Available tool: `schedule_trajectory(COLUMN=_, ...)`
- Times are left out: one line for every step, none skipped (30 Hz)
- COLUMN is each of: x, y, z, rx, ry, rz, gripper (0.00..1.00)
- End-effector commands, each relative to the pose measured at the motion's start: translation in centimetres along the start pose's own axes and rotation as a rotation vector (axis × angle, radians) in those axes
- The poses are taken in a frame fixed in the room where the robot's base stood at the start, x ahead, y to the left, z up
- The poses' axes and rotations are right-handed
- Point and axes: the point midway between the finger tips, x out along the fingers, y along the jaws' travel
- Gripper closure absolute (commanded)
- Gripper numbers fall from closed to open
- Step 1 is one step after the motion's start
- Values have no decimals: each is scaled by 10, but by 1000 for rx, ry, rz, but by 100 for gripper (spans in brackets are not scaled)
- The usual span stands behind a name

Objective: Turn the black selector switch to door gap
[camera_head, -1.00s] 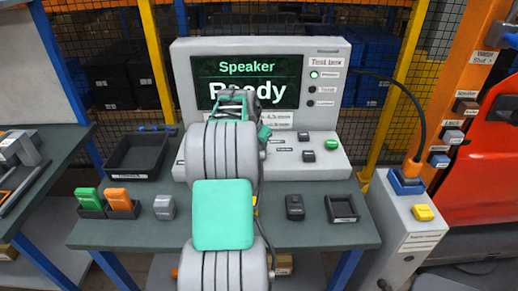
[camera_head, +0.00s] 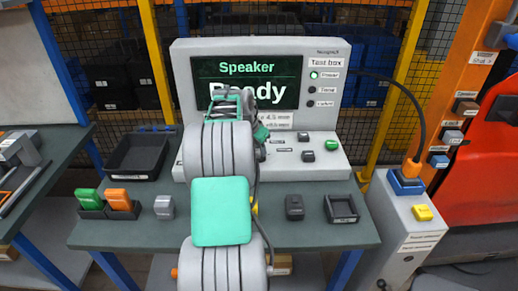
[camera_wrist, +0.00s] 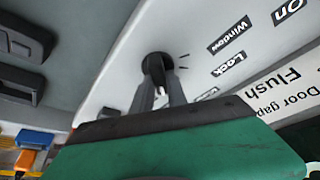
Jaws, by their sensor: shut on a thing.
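The black selector switch (camera_wrist: 157,64) is a round black knob on the light panel in the wrist view. Tick marks and the printed words Window and Lock stand to its right. My gripper (camera_wrist: 159,84) is shut on the switch, one grey finger on each side of it. Part of the knob is hidden between the fingers, and I cannot tell exactly which mark it points to. A label strip (camera_wrist: 292,92) reads Door gap and Flush. In the head view my arm hides the switch and the fingertips. The test box screen (camera_head: 285,70) reads Speaker and Ready, partly covered.
The test box (camera_head: 325,160) has a green button (camera_head: 332,145) and a black button (camera_head: 307,156) at right. Trays and small parts lie on the table (camera_head: 290,236). A grey pedestal (camera_head: 405,235) with a yellow button stands at right.

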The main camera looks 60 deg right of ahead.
Motion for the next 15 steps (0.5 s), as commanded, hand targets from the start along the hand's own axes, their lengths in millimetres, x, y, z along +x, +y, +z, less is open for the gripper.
schedule_trajectory(x=-2, y=-2, z=0, rx=25, ry=1, rz=10, gripper=100)
schedule_trajectory(x=-2, y=-2, z=0, rx=45, ry=1, rz=17, gripper=100)
schedule_trajectory(x=-2, y=-2, z=0, rx=71, ry=0, rz=29, gripper=100)
schedule_trajectory(x=-2, y=-2, z=0, rx=91, ry=1, rz=37, gripper=100)
schedule_trajectory(x=-2, y=-2, z=-1, rx=112, ry=1, rz=45, gripper=100)
schedule_trajectory(x=-2, y=-2, z=-1, rx=138, ry=2, rz=56, gripper=100)
schedule_trajectory(x=-2, y=-2, z=-1, rx=158, ry=1, rz=64, gripper=100)
schedule_trajectory(x=-2, y=-2, z=-1, rx=176, ry=0, rz=72, gripper=100)
schedule_trajectory(x=-2, y=-2, z=-1, rx=201, ry=1, rz=82, gripper=100)
schedule_trajectory(x=-2, y=-2, z=-1, rx=219, ry=1, rz=90, gripper=100)
schedule_trajectory(x=-2, y=-2, z=-1, rx=236, ry=1, rz=97, gripper=100)
schedule_trajectory(x=-2, y=-2, z=-1, rx=258, ry=1, rz=105, gripper=100)
schedule_trajectory(x=-2, y=-2, z=-1, rx=273, ry=1, rz=112, gripper=100)
schedule_trajectory(x=-2, y=-2, z=-1, rx=287, ry=1, rz=118, gripper=100)
schedule_trajectory(x=-2, y=-2, z=-1, rx=305, ry=1, rz=124, gripper=100)
